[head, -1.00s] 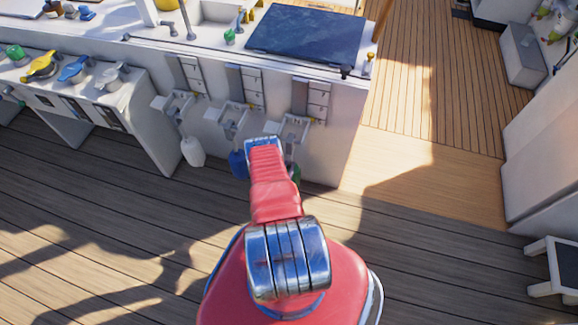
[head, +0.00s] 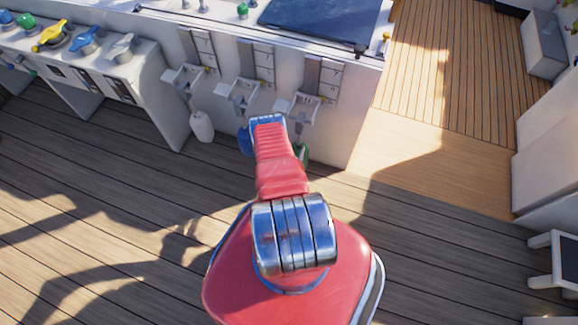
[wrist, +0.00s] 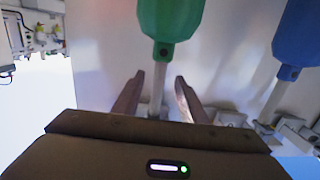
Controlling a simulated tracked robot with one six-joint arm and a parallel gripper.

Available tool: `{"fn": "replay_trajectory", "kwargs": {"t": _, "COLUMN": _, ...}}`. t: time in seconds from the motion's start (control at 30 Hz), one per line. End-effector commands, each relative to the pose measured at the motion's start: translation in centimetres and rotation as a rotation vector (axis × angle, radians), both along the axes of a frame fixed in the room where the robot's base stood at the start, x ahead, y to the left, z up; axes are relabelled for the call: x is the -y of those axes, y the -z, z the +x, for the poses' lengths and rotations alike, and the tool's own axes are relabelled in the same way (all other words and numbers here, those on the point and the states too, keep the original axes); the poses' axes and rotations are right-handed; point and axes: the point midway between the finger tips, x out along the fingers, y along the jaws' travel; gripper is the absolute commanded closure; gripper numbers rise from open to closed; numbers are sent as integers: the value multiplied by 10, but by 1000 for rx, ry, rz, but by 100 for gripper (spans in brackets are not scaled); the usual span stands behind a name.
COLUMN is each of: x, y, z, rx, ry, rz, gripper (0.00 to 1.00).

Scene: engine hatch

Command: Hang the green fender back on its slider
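In the head view the green fender (head: 302,153) hangs low by the white cabinet front, partly hidden behind my red arm. In the wrist view the green fender (wrist: 170,22) fills the top middle, with its pale stem or rope running down from it. My gripper (wrist: 160,88) is open, one finger on each side of that pale stem, which shows a gap to both fingers. In the head view the gripper is hidden behind the arm. The right-hand slider bracket (head: 296,107) is on the cabinet front just above the green fender; how the two join is hidden.
The blue fender (head: 245,140) hangs just left of the arm, and also shows at right in the wrist view (wrist: 300,35). A white fender (head: 202,127) hangs further left. A side console (head: 110,75) with coloured levers stands left. The deck in front is clear.

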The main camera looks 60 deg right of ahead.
Motion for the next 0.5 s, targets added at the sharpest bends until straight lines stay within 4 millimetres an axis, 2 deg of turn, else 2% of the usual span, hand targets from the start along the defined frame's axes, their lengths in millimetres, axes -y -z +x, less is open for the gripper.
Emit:
{"fn": "replay_trajectory", "kwargs": {"t": 0.2, "x": -37, "y": -2, "z": -6, "rx": -1, "ry": -4, "rz": 2, "gripper": 61}}
{"fn": "replay_trajectory", "kwargs": {"t": 0.5, "x": -76, "y": -4, "z": -14, "rx": -2, "ry": -3, "rz": 1, "gripper": 61}}
